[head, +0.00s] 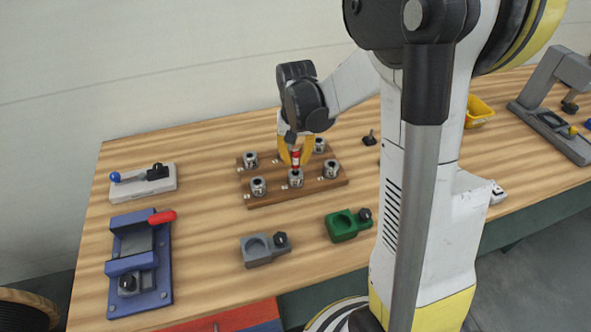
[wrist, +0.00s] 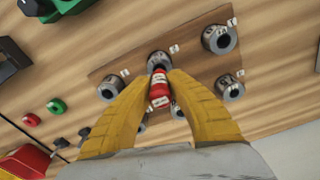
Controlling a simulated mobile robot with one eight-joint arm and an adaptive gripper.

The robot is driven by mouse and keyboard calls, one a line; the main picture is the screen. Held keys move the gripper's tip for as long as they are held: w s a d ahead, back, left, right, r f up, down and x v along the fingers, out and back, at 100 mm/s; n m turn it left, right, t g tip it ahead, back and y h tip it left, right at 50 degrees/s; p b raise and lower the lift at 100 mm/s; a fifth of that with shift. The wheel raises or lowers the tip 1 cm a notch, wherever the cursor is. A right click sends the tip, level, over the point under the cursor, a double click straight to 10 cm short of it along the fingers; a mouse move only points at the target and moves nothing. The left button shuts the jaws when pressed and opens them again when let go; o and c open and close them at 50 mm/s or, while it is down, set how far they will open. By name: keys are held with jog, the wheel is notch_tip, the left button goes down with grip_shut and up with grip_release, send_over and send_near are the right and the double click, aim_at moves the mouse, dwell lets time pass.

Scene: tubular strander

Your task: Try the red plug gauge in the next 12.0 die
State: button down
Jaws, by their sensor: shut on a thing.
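The red plug gauge (head: 295,159) is upright between the yellow fingers of my gripper (head: 295,155), which is shut on it. It also shows in the wrist view (wrist: 159,92), between the fingertips (wrist: 160,88). Its lower end is at the front middle die (head: 295,178), seen in the wrist view (wrist: 157,59) too; I cannot tell how far it is inside. The wooden die board (head: 275,197) bears several steel dies, including a front left die (head: 258,187), a front right die (head: 331,168) and a back left die (head: 250,159). The size labels are too small to read.
A grey holder (head: 262,251) and a green holder (head: 345,226) stand in front of the board. A blue fixture with a red handle (head: 140,262) and a grey clamp (head: 143,182) are at left. A yellow bin (head: 480,111) is back right.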

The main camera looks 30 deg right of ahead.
aim_at(295, 150)
jog(key=shift+r+p, duration=1.5)
jog(key=shift+r, duration=0.75)
